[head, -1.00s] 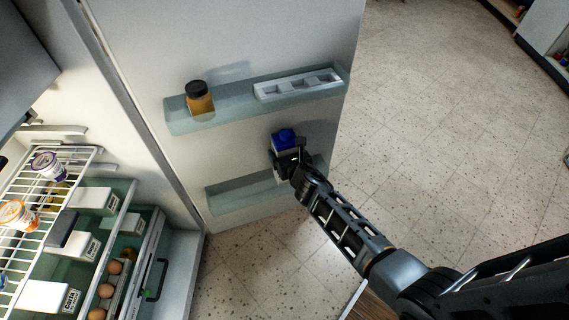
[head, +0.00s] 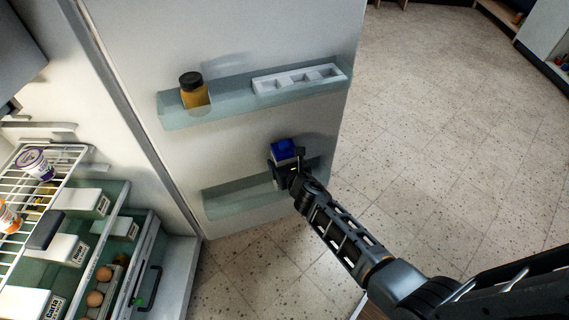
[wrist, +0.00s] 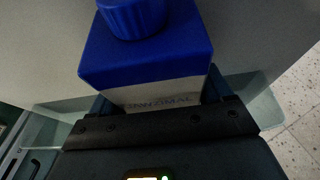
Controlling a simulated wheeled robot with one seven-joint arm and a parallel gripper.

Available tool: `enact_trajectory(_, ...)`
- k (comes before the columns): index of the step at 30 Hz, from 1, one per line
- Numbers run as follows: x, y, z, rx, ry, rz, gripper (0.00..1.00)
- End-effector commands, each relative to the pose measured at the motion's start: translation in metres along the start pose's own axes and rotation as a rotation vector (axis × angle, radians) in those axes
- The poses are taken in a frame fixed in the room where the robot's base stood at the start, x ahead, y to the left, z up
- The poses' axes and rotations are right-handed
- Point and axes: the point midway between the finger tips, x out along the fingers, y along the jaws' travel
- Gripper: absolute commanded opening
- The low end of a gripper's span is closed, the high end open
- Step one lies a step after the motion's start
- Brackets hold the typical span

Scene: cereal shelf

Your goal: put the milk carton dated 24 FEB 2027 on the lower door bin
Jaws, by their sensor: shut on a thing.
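A milk carton with a blue top and cap (head: 285,149) is held upright by my gripper (head: 284,172). In the wrist view the blue top (wrist: 146,50) and part of a white side (wrist: 155,95) show between the jaws. The print on that side is too blurred to read as a date. My gripper is shut on the carton, at the right part of the lower door bin (head: 236,197). The carton's base is hidden by my gripper, so I cannot tell whether it touches the bin floor.
The upper door bin (head: 232,108) holds a dark-lidded amber jar (head: 194,91) and a white tray (head: 299,79). The lower bin's left part is empty. At left, fridge shelves hold white cartons (head: 79,202), yogurt cups (head: 35,164) and eggs (head: 95,298).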

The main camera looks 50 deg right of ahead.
Motion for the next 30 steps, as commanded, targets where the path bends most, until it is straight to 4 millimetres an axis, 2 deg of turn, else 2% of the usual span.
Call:
enact_trajectory(5, 0.002, 0.0, -0.002, -0.001, -0.004, 0.001, 0.09)
enact_trajectory(6, 0.001, 0.0, -0.003, -0.001, 0.0, 0.0, 0.82)
enact_trajectory(9, 0.001, 0.0, -0.003, -0.001, 0.001, 0.0, 0.91)
enact_trajectory(12, 0.001, 0.0, -0.003, -0.001, 0.001, 0.0, 1.0)
enact_trajectory(22, -0.003, 0.0, 0.001, 0.0, 0.001, 0.0, 1.0)
enact_trajectory(26, -0.023, 0.0, 0.001, -0.002, 0.003, 0.0, 1.0)
enact_trajectory(30, -0.053, 0.0, 0.001, -0.001, 0.003, 0.001, 1.0)
